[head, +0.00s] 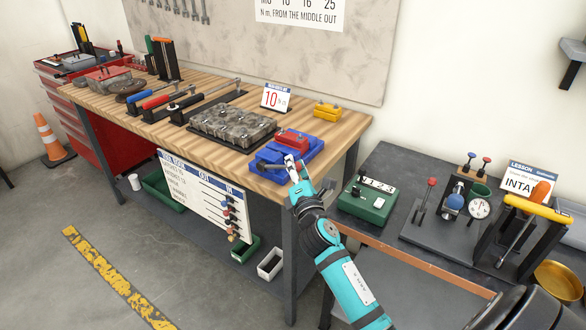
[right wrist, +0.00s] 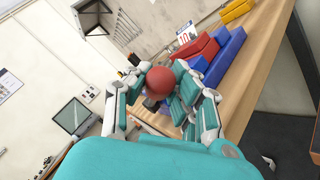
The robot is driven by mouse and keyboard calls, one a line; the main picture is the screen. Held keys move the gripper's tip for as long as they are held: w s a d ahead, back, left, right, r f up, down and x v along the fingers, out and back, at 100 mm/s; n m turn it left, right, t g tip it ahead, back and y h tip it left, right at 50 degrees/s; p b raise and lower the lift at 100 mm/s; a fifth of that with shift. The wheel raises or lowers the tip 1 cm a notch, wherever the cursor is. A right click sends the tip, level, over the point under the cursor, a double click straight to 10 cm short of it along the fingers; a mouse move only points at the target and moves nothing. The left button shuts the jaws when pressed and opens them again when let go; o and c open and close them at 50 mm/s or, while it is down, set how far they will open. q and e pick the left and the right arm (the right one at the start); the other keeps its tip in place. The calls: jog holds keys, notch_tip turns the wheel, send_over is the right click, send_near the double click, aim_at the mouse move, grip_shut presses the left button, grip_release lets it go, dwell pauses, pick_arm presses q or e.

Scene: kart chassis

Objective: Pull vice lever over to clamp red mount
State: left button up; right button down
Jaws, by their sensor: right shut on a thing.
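The blue vice (head: 312,151) sits at the near right corner of the wooden workbench. The red mount (head: 293,139) sits in it, and both also show in the right wrist view, the mount (right wrist: 197,50) beside the blue vice body (right wrist: 226,57). My right gripper (head: 292,163) is at the vice's near side. In the right wrist view its fingers are shut around the red ball knob (right wrist: 160,80) of the vice lever. The lever's shaft is mostly hidden by the fingers. My left gripper is not in view.
A grey engine block (head: 232,127) stands left of the vice, with a torque card (head: 275,97) and a yellow block (head: 327,110) behind. A lower dark table (head: 385,165) at the right holds a green box (head: 367,205) and gauges.

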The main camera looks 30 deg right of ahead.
jog(key=c, duration=1.1)
grip_release()
jog(key=shift+s+f, duration=0.25)
jog(key=shift+f, duration=0.35)
jog(key=shift+o, duration=0.2)
jog(key=shift+r, duration=0.15)
jog(key=shift+s+a, duration=0.1)
jog(key=shift+s, duration=0.3)
jog(key=v, duration=1.1)
jog(key=shift+a, duration=0.1)
